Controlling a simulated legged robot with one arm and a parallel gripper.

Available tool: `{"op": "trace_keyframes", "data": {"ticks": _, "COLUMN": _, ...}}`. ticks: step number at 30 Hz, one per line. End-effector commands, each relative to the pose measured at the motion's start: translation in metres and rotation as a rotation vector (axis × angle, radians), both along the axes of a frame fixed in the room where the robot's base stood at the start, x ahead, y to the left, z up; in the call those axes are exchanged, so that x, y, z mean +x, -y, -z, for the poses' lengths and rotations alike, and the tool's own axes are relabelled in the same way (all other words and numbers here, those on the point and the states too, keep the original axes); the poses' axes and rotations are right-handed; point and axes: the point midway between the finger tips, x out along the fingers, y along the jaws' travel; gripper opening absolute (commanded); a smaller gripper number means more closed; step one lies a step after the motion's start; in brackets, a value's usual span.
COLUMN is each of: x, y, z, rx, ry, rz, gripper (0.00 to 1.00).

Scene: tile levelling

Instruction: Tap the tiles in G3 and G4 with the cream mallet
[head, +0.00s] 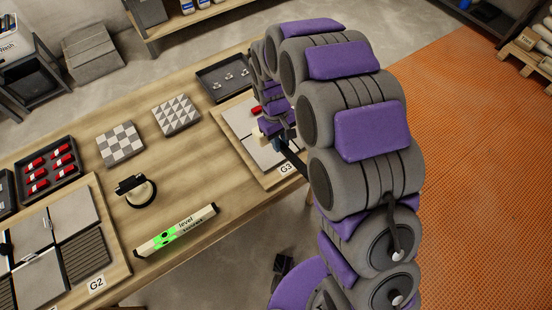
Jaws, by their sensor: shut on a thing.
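My gripper (275,129) is over the board labelled G3 (285,168), partly hidden by my own arm. It is shut on the cream mallet (268,128), of which a small cream part and perhaps a dark handle show. The mallet is low over the grey tiles (239,117) of that board. I cannot tell whether it touches a tile. A small red piece (256,110) shows beside it. No G4 label is in view; my arm covers the area to the right of G3.
A board labelled G2 (97,284) lies at the lower left.

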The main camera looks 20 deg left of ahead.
Motion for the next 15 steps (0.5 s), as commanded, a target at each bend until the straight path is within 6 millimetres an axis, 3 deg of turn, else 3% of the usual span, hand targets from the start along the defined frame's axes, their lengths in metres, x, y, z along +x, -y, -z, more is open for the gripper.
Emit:
{"op": "trace_keyframes", "data": {"ticks": 7, "x": 0.008, "y": 0.005, "z": -0.006, "rx": -0.007, "ry": -0.008, "rz": -0.007, "gripper": 0.00}}
{"op": "trace_keyframes", "data": {"ticks": 15, "x": 0.008, "y": 0.007, "z": 0.014, "rx": -0.005, "ry": -0.010, "rz": -0.006, "gripper": 0.00}}
